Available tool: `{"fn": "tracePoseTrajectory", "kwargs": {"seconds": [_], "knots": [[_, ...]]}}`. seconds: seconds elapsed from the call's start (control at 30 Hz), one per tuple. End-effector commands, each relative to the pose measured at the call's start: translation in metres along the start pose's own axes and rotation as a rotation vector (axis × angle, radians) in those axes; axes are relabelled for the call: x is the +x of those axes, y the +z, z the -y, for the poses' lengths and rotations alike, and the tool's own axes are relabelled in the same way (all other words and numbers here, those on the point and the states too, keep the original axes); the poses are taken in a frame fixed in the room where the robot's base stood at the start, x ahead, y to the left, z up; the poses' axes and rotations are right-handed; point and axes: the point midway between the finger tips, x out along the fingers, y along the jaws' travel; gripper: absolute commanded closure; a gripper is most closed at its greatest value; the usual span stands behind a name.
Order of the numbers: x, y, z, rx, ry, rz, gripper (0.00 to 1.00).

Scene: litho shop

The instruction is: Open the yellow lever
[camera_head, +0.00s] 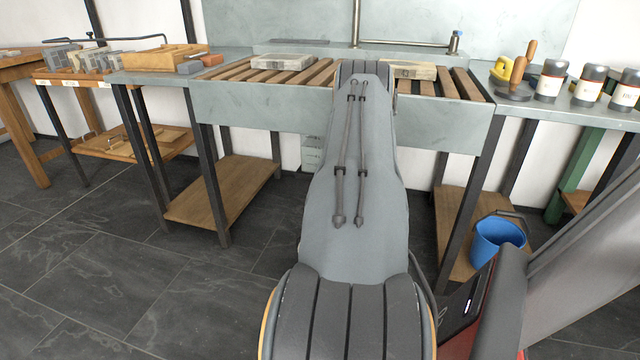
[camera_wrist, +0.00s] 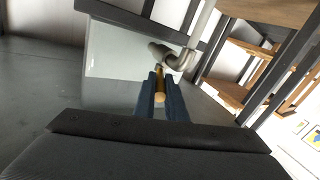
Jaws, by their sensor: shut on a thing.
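The yellow lever (camera_wrist: 159,97) shows in the wrist view as a short yellow-brown rod with a round end. It sits between the two dark blue fingers of my gripper (camera_wrist: 160,84), which are shut on it. Its far end is near a grey metal pipe fitting (camera_wrist: 181,60) with a bend. How the lever joins the fitting is not clear. In the head view my arm hides the gripper and the lever.
In the head view a grey sink trough (camera_head: 250,106) with wooden slats stands ahead, with a metal pipe (camera_head: 405,43) above it. Bottles (camera_head: 550,82) stand on the right bench. A blue bucket (camera_head: 496,241) is low at right. The dark floor (camera_head: 110,280) at left is clear.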

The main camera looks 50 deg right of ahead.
Motion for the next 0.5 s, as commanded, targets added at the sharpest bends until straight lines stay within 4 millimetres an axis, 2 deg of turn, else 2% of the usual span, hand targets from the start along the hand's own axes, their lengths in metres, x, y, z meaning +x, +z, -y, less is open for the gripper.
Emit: {"fn": "tracePoseTrajectory", "kwargs": {"seconds": [0.47,0.5], "knots": [[0.0037,-0.0027,-0.0030,-0.003,0.015,-0.004,1.00],[0.0037,-0.0028,-0.0030,-0.003,0.015,-0.005,0.86]]}}
